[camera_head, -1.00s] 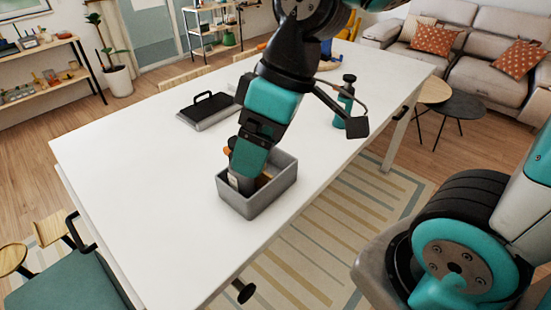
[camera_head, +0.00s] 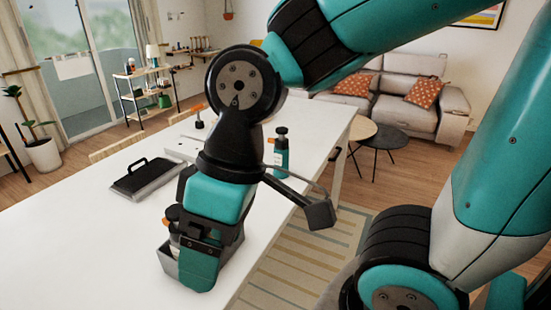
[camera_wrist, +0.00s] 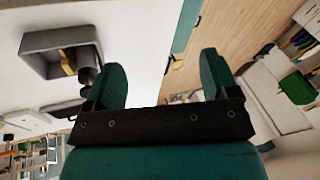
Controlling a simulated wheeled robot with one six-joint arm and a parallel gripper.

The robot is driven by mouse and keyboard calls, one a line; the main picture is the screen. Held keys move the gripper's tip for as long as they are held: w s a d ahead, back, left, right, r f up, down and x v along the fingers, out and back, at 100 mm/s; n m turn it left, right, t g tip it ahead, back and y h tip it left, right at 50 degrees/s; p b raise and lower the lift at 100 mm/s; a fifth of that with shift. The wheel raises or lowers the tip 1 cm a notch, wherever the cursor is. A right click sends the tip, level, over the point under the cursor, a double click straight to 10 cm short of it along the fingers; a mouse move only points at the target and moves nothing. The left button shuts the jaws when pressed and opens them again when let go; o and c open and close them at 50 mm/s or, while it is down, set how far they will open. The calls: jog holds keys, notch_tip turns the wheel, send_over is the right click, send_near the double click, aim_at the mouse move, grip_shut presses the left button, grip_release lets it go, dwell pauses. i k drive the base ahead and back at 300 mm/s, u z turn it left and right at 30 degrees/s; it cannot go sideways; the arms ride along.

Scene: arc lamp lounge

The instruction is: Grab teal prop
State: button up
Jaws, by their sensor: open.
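A teal bottle with a dark top (camera_head: 281,152) stands upright on the white table, right of and beyond my wrist in the head view. It is the only loose teal thing I make out on the table. My gripper (camera_head: 198,268) is lower in the head view, in front of a grey bin and apart from the bottle. In the wrist view my gripper (camera_wrist: 162,82) has its two teal fingers spread with nothing between them. I cannot make out the bottle in the wrist view.
The grey bin (camera_wrist: 32,42) holds a dark item and a brown one, close beside one finger. A flat dark case with a handle (camera_head: 147,179) lies on the white table (camera_head: 75,235). The table's left part is clear.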

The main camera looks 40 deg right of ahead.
aim_at(281, 157)
jog(key=u, duration=0.05)
jog(key=k, duration=0.5)
jog(key=z, duration=0.95)
jog(key=i, duration=0.6)
jog(key=z, duration=0.5)
jog(key=i, duration=1)
jog(key=u, duration=0.25)
